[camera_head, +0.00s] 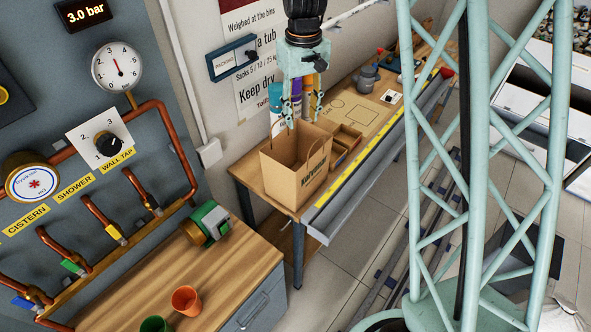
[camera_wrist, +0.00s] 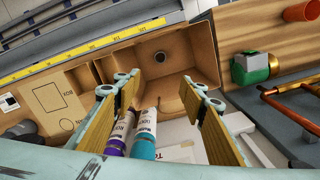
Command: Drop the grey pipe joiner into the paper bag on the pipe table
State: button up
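The brown paper bag (camera_head: 284,178) stands open and upright at the near end of the pipe table (camera_head: 255,185). In the wrist view, a small dark grey ring-shaped piece (camera_wrist: 160,58), apparently the pipe joiner, lies inside the bag (camera_wrist: 204,55). The bag walls hide it in the head view. My gripper (camera_head: 305,122) points down just above the bag's back rim. In the wrist view my gripper (camera_wrist: 165,90) has its two fingers wide apart with nothing between the tips.
Purple (camera_wrist: 118,135) and teal (camera_wrist: 145,135) tubes stand behind the bag by the wall. A cardboard bin (camera_head: 345,140) sits beside the bag. A yellow ruler strip (camera_head: 370,152) runs along the table's front edge. A grey fitting (camera_head: 366,78) stands farther back. A wooden counter (camera_head: 185,270) is at the near left.

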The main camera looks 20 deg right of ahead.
notch_tip(320, 180, up, 10)
dwell(0.6)
dwell(0.9)
jog(key=s+r+m+t+b, duration=0.1)
jog(key=s+r+b, duration=0.35)
jog(key=s, duration=0.65)
jog(key=s+r+t+b, duration=0.1)
jog(key=s+r+b, duration=0.3)
jog(key=s, duration=0.7)
jog(key=s+f+t+b, duration=0.1)
jog(key=s+f+b, duration=0.3)
jog(key=s, duration=0.6)
jog(key=s+f+m+t+b, duration=0.1)
jog(key=s+f+b, duration=0.3)
jog(key=s, duration=0.7)
jog(key=shift+s, duration=0.15)
